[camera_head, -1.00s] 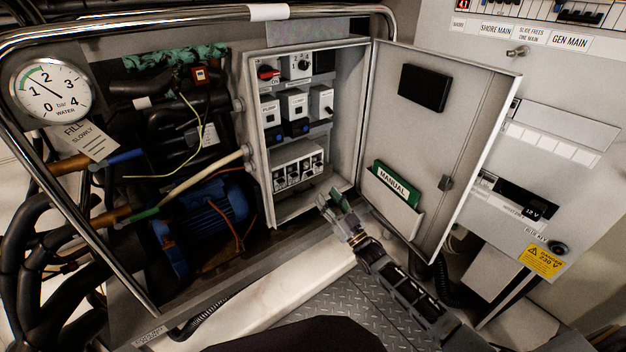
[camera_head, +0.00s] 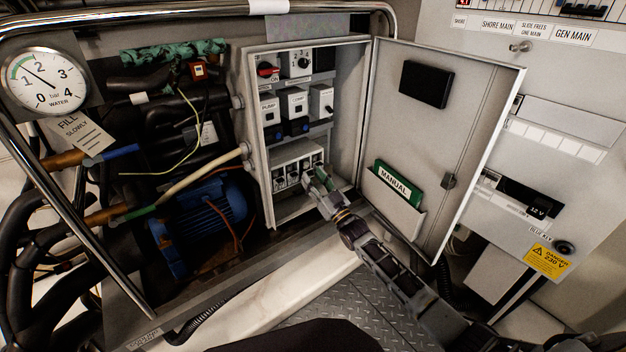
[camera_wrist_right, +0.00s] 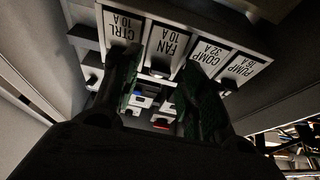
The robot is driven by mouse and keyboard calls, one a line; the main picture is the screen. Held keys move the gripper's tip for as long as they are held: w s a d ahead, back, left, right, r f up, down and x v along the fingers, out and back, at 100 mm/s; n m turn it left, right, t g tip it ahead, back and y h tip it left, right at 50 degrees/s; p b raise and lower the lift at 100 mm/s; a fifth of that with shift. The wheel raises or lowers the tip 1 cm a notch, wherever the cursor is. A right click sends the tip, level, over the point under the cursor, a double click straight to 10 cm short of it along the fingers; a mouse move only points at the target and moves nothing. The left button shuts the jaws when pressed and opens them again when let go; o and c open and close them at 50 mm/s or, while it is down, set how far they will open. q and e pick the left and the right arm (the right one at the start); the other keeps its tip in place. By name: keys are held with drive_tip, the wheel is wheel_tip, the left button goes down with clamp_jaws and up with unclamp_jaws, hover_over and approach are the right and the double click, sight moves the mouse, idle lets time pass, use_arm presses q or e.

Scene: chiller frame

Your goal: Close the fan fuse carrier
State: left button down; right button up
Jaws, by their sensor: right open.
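The fuse block (camera_head: 292,170) sits low inside the open grey cabinet. In the right wrist view its labels are upside down: CTRL, FAN, COMP and PUMP from left to right. The fan fuse carrier (camera_wrist_right: 168,45) bears the FAN 10 A label. My right gripper (camera_head: 316,174) is at the right part of the block. In the right wrist view the open gripper (camera_wrist_right: 163,68) has one green-padded finger on each side of the fan carrier, near its lower end. I cannot tell whether they touch it. The dark fingers hide parts of the neighbouring carriers. My left gripper is not in view.
The cabinet door (camera_head: 445,140) stands open at the right, with a green manual (camera_head: 398,184) in its pocket. Switches and breakers (camera_head: 294,103) are above the fuse block. The cabinet walls leave little room beside my gripper. A blue motor (camera_head: 197,225) lies left of the cabinet.

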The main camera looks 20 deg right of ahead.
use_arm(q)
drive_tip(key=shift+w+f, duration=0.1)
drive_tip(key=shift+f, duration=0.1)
use_arm(e)
drive_tip(key=shift+w+a+r, duration=0.15)
drive_tip(key=shift+w, duration=0.2)
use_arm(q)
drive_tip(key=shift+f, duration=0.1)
use_arm(e)
clamp_jaws()
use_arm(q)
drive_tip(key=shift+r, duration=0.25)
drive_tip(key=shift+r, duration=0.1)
